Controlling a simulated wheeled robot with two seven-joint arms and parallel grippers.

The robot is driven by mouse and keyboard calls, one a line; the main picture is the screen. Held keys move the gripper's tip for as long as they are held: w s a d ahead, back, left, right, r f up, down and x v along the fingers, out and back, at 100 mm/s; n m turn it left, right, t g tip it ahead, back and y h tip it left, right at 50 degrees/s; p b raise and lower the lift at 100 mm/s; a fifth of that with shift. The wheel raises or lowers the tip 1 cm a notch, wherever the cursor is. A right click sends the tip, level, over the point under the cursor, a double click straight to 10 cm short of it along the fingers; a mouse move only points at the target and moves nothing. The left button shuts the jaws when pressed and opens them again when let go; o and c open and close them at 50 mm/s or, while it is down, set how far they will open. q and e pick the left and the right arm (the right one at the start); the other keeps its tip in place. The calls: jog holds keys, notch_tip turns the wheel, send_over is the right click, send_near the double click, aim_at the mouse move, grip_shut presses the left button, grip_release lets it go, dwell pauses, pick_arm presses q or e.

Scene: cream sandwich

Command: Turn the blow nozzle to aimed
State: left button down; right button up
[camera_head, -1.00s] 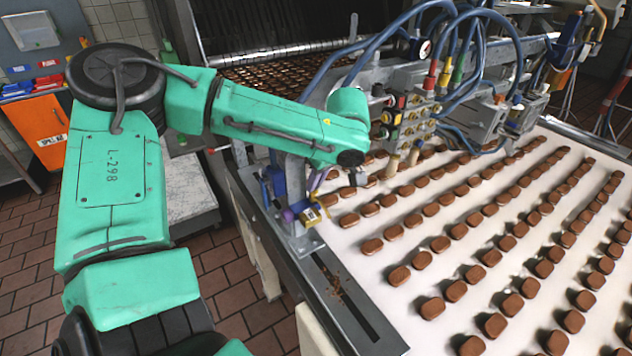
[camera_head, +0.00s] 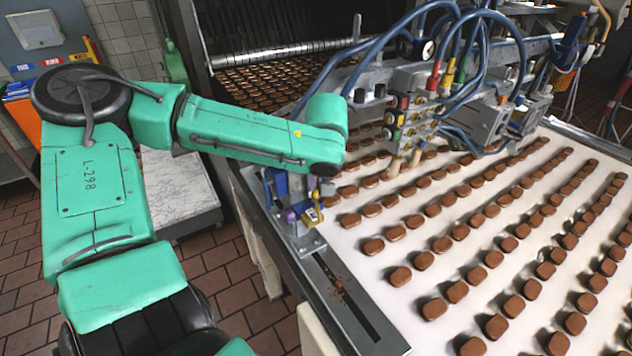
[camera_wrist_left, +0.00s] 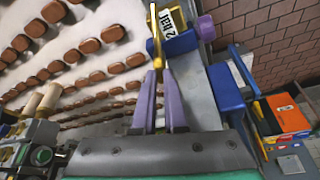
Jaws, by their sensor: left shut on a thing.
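The blow nozzle (camera_head: 315,200) is a slim yellow piece on a small bracket at the near left edge of the conveyor, beside a label and a purple knob (camera_head: 290,215). My left gripper (camera_head: 318,188) reaches down to it from above, its fingers partly hidden by my wrist. In the left wrist view, the two purple fingers (camera_wrist_left: 157,82) are shut on the yellow nozzle (camera_wrist_left: 153,52). The label there reads about "2 bar" (camera_wrist_left: 173,24). The exact angle of the nozzle is hard to judge. My right gripper is not in view.
Rows of chocolate-covered sandwiches (camera_head: 440,245) lie on the white belt (camera_head: 375,285) close to the right. A valve block (camera_head: 410,120) with blue hoses hangs over the belt just right of my wrist.

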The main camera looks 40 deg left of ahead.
pick_arm(q)
jog(key=c, duration=1)
grip_release()
jog(key=shift+o, duration=0.2)
jog(key=b+v, duration=0.1)
jog(key=v, duration=1.3)
jog(key=shift+r+b, duration=0.2)
jog(key=shift+b, duration=0.1)
